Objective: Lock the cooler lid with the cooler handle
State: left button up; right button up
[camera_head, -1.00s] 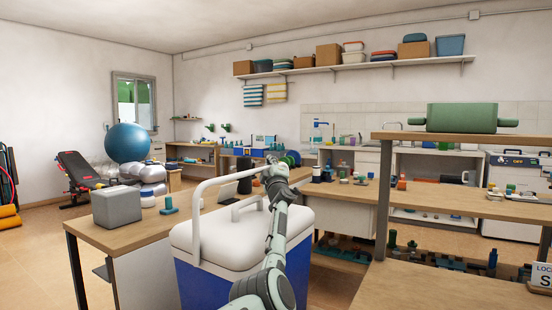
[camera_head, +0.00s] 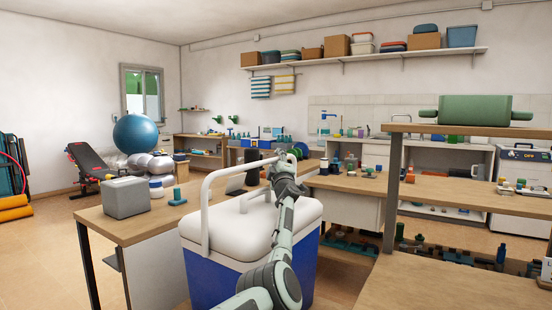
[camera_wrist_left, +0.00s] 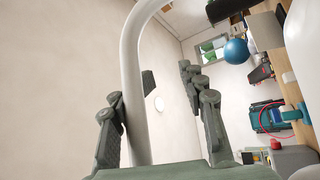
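The cooler has a blue body (camera_head: 222,287) and a white lid (camera_head: 240,230), which looks shut. Its white arched handle (camera_head: 207,215) stands up above the lid, with one leg at the lid's left side. My left gripper (camera_head: 285,162) is at the far right end of the handle's crossbar, above the lid. In the left wrist view the handle (camera_wrist_left: 133,80) passes between the two open fingers of my left gripper (camera_wrist_left: 160,125), closer to the left finger; contact cannot be told. The handle's far leg is hidden by my arm. My right gripper is not in view.
The cooler stands beside a wooden table (camera_head: 145,222) carrying a grey box (camera_head: 125,197) and a small teal item (camera_head: 177,197). A wooden shelf unit (camera_head: 440,277) with a green cylinder (camera_head: 475,109) is close on the right. Open floor (camera_head: 45,265) lies at the left.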

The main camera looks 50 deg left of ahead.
pick_arm(q)
jog(key=shift+w+d+f, duration=0.15)
jog(key=shift+d+f, duration=0.05)
jog(key=shift+f, duration=0.05)
jog(key=v, duration=1.2)
jog(key=shift+s+a, duration=0.15)
jog(key=shift+s, duration=0.1)
jog(key=shift+w+r, duration=0.1)
jog(key=shift+r, duration=0.15)
jog(key=shift+s+d+f+p, duration=0.1)
jog(key=shift+s+d+p, duration=0.25)
jog(key=shift+d, duration=0.4)
jog(key=shift+r+p+v, duration=0.15)
jog(key=shift+p+v, duration=0.35)
jog(key=shift+v, duration=0.6)
jog(key=shift+r+p+v, duration=0.15)
jog(key=shift+p+v, duration=0.35)
jog(key=shift+v, duration=0.65)
jog(key=shift+r+v, duration=0.15)
jog(key=shift+v, duration=0.55)
jog(key=shift+r+v, duration=0.15)
jog(key=shift+v, duration=0.6)
jog(key=shift+d, duration=0.2)
